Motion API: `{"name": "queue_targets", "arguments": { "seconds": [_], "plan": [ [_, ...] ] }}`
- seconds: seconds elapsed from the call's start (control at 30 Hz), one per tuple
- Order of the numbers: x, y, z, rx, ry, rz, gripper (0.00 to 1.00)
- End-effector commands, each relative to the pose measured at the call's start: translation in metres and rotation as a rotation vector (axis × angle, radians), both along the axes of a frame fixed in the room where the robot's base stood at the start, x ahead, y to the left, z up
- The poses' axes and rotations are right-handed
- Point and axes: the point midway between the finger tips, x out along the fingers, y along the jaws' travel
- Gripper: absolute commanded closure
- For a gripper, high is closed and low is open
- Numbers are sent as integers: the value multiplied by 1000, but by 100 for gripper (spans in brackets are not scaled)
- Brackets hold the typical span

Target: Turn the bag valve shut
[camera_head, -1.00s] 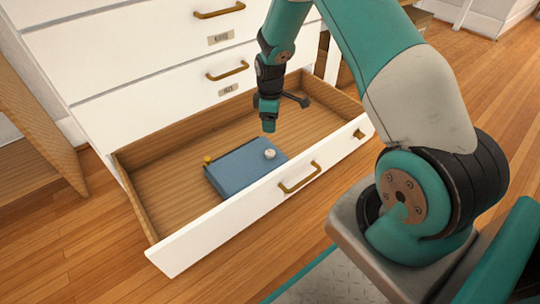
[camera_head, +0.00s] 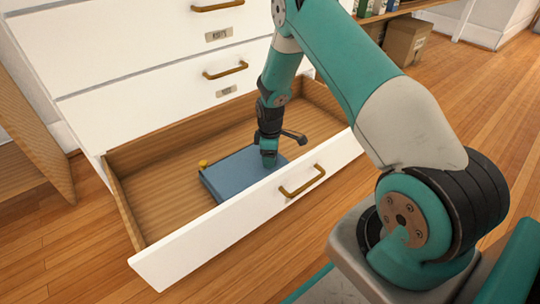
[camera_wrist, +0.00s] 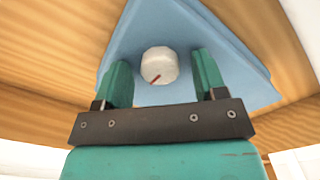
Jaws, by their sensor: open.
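The blue bag (camera_head: 236,173) lies flat in the open bottom drawer, and it also shows in the wrist view (camera_wrist: 190,30). The bag valve is a pale round knob (camera_wrist: 159,65) with a red-brown line on its face, slanting from lower left to upper right. My gripper (camera_wrist: 162,80) is open, with one teal finger on each side of the knob and a gap to each. In the head view my gripper (camera_head: 268,160) is low over the right part of the bag and hides the knob. Whether the fingers reach down to the knob's height is unclear.
The drawer's white front (camera_head: 250,220) with its brass handle (camera_head: 302,181) stands between my base and the bag. A small yellow knob (camera_head: 203,163) is at the bag's left end. The drawer floor left of the bag is clear. A cardboard box (camera_head: 405,42) stands at back right.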

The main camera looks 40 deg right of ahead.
Motion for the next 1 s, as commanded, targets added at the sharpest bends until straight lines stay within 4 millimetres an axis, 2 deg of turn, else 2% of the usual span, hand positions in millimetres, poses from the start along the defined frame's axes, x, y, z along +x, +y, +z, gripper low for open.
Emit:
{"name": "queue_targets", "arguments": {
  "seconds": [0.07,0.3,0.67,1.0],
  "plan": [
    [0,0,0,0,0,0,35],
    [0,0,0,0,0,0,84],
    [0,0,3,0,0,-49,84],
    [0,0,6,1,1,-288,84]
  ]
}}
